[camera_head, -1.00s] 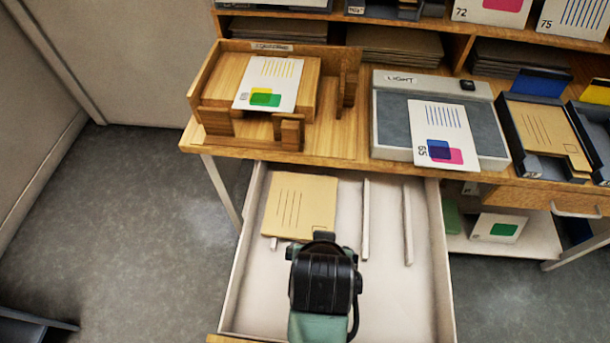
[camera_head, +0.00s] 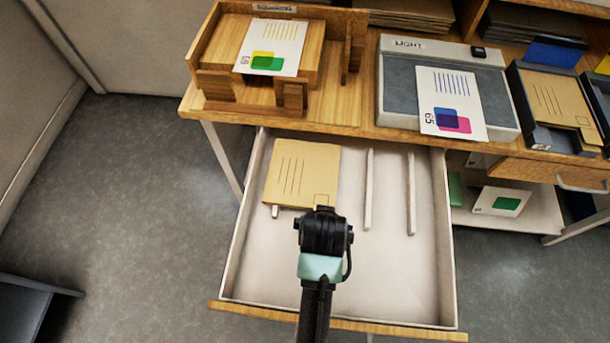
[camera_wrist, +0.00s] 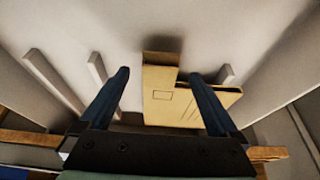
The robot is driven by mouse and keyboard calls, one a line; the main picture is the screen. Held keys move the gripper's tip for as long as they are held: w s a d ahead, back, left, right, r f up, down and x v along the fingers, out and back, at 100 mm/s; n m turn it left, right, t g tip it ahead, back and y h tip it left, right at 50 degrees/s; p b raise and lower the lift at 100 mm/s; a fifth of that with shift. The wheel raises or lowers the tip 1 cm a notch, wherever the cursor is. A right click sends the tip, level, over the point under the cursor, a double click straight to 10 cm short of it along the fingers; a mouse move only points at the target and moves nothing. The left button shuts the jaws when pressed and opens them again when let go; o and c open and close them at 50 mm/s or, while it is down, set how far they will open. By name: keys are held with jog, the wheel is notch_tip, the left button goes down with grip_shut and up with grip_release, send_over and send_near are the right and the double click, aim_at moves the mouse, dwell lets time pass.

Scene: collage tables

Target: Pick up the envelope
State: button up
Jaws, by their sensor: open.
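The tan envelope (camera_head: 303,170), with printed lines and a small box, lies in the back left part of the open drawer (camera_head: 390,280). My gripper (camera_head: 324,212) is at the envelope's front right corner in the head view; my wrist hides its fingers there. In the wrist view my gripper (camera_wrist: 161,74) is open, with two dark fingers apart. Part of the envelope (camera_wrist: 172,98) shows between the fingers, and the right finger overlaps the rest. A narrow tan flap sticks out of it. I cannot tell whether the fingers touch it.
Two pale divider strips (camera_head: 369,190) (camera_head: 411,194) stand in the drawer right of the envelope. The tabletop overhangs the drawer's back. On it are a wooden tray (camera_head: 215,82) with a card, a light box (camera_head: 397,95) with a card, and a dark tray (camera_head: 520,105) with a tan envelope.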

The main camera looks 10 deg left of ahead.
jog(key=shift+w+f, duration=0.25)
jog(key=shift+f, duration=0.4)
jog(key=c, duration=1.4)
jog(key=shift+r, duration=0.2)
